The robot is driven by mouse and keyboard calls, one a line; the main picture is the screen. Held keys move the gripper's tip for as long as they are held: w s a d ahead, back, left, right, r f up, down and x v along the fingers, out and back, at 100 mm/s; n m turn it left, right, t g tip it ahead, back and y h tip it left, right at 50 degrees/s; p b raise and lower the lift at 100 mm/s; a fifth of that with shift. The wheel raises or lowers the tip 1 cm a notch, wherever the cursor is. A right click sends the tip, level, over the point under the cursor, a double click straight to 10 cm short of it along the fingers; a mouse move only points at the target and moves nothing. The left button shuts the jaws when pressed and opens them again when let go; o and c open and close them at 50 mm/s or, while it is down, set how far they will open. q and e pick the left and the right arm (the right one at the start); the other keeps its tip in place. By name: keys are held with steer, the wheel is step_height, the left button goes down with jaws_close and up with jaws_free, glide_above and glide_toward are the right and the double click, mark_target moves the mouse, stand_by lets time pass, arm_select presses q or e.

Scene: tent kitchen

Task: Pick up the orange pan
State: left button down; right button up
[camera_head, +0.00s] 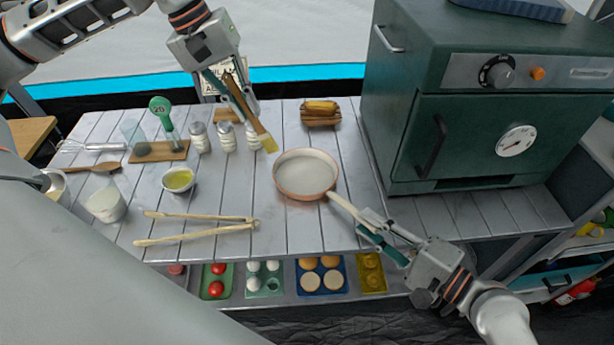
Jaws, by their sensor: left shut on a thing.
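The orange pan (306,175) sits upright on the plank counter, left of the oven, with a copper-orange rim and a pale inside. Its light handle (343,207) points down and right toward my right gripper (366,222). My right gripper is open, its fingers apart on either side of the handle's end; contact is not clear. My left gripper (236,84) is shut on a brush (252,118) with a brown handle and yellow bristles. It holds the brush tilted above the counter, up and left of the pan.
The green oven (470,100) stands to the right. Shakers (227,138), a small yellow-filled bowl (178,180) and wooden tongs (200,232) lie left of the pan. A hot dog on a board (320,113) is behind it. Food trays (321,275) sit on the shelf below.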

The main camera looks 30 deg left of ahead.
mark_target(337, 200)
steer(key=shift+w+x, duration=0.1)
steer(key=shift+x, duration=1.2)
steer(key=shift+w+x, duration=0.15)
steer(key=shift+x, duration=1.2)
steer(key=shift+d+r, duration=0.1)
jaws_close()
steer(key=shift+r, duration=0.1)
